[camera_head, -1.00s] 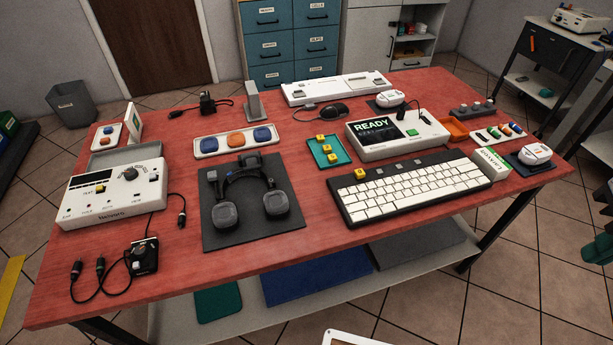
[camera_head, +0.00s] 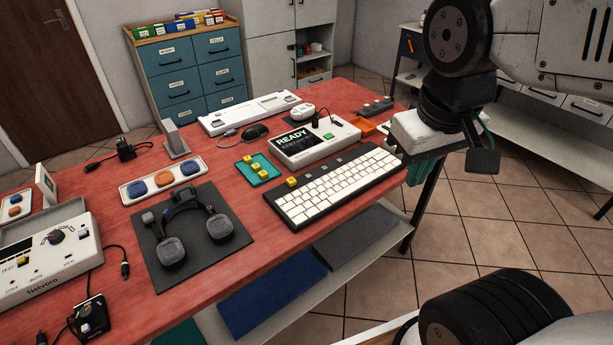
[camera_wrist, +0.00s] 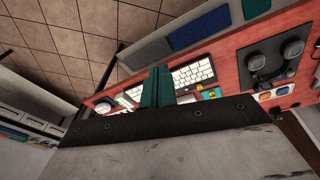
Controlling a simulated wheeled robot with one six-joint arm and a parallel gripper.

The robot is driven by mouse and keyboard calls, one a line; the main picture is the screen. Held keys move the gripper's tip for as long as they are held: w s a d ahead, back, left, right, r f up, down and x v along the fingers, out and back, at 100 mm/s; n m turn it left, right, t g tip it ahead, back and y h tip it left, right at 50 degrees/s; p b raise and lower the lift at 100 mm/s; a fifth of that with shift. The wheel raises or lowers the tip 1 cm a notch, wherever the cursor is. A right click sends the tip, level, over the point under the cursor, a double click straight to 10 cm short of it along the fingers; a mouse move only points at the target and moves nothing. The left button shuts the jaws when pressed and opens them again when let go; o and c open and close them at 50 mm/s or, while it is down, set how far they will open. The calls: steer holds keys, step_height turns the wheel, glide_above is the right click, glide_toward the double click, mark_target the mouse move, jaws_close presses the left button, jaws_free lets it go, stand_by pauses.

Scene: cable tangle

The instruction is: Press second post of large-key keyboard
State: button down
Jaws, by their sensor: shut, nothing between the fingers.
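The large-key keyboard (camera_head: 335,186), black with white keys, lies at the table's front right. A yellow cap (camera_head: 291,181) sits at the left of its back strip. Small grey posts (camera_head: 315,170) follow to the right, too small to tell in detail. My gripper (camera_head: 424,170), with teal fingers, hangs in the air right of the keyboard, apart from it, partly hidden by my wrist. In the wrist view the fingers (camera_wrist: 157,86) are together and empty, and they cover part of the keyboard (camera_wrist: 193,72). A teal tray (camera_head: 258,170) with yellow caps lies left of the keyboard.
A READY console (camera_head: 315,140) stands behind the keyboard. A headset (camera_head: 190,235) on a dark mat lies to the left. A white device (camera_head: 250,112) lies at the back. An orange tray (camera_head: 366,128) is near the right edge. Open floor (camera_head: 490,225) lies right of the table.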

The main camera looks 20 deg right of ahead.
steer(key=w+d+f+n+t+h, duration=0.1)
steer(key=w+d+t, duration=0.15)
steer(key=w, duration=0.55)
steer(key=w+d+f+n+t+h, duration=0.1)
steer(key=w+d+n+h, duration=0.15)
steer(key=w, duration=0.45)
steer(key=n+t+y, duration=0.3)
steer(key=n+y, duration=0.6)
steer(key=n, duration=0.2)
glide_above(312, 178)
step_height(312, 178, down, 14)
steer(key=f, duration=0.1)
steer(key=shift+a+r, duration=0.1)
steer(key=shift+r, duration=0.15)
steer(key=shift+f, duration=4.4)
steer(key=shift+f, duration=0.1)
steer(key=shift+f, duration=0.3)
